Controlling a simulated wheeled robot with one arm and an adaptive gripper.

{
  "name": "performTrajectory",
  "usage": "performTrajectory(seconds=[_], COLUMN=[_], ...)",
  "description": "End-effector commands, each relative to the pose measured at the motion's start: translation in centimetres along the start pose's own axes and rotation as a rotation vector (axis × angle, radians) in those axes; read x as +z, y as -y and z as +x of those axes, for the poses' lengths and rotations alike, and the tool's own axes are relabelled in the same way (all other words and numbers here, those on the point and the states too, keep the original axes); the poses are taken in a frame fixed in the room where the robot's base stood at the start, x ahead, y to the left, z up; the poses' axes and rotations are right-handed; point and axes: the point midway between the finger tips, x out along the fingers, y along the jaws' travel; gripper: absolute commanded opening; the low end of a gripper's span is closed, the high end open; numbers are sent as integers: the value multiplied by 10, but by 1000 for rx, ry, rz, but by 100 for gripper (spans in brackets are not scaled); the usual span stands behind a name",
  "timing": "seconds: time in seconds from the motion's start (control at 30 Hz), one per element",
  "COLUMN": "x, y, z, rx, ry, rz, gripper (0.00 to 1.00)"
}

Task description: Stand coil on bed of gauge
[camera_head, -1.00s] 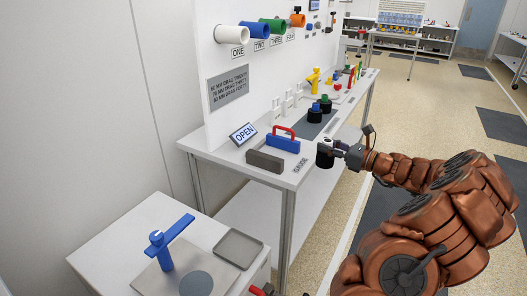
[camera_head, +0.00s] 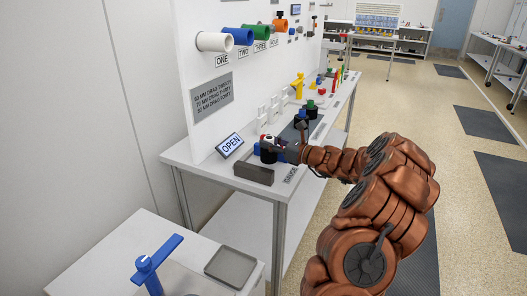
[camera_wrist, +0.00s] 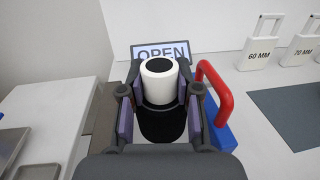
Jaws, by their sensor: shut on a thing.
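My gripper (camera_head: 279,147) is shut on the coil, a short cylinder with a white body and black top (camera_wrist: 159,82); a black wider part shows below it in the wrist view. The coil looks upright. The gauge has a grey block (camera_head: 253,174) and a blue block (camera_wrist: 221,134) with a red handle (camera_wrist: 219,90). In the wrist view the coil is between them, the red handle close on its right. My gripper hides most of the blue block in the head view. I cannot tell whether the coil's underside touches the bed.
An "OPEN" sign (camera_head: 230,145) stands behind the coil. White tags (camera_wrist: 260,45) and a grey mat (camera_wrist: 290,112) are to the right. Dark coils (camera_head: 302,117) stand farther along the bench. A side table at lower left holds a grey tray (camera_head: 231,266) and a blue post (camera_head: 148,272).

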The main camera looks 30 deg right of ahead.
Motion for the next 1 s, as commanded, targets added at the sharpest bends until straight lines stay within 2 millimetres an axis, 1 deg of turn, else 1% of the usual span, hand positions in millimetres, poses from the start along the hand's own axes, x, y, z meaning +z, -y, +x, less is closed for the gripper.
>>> performTrajectory(seconds=[0.03, 0.23, 0.37, 0.4, 0.5, 0.6, 1.0], x=[-1, -2, -6, -13, -28, -36, -40], y=[-1, -1, -3, -2, -2, -2, -2], z=[5, 14, 26, 24, 24, 23, 24], rx=[0, -2, -2, -4, -4, -5, -4], ry=[0, -1, -3, -4, -3, -1, 0], rz=[0, 0, 1, 3, 4, 1, 0], gripper=[0, 0, 0, 0, 0, 0, 0])
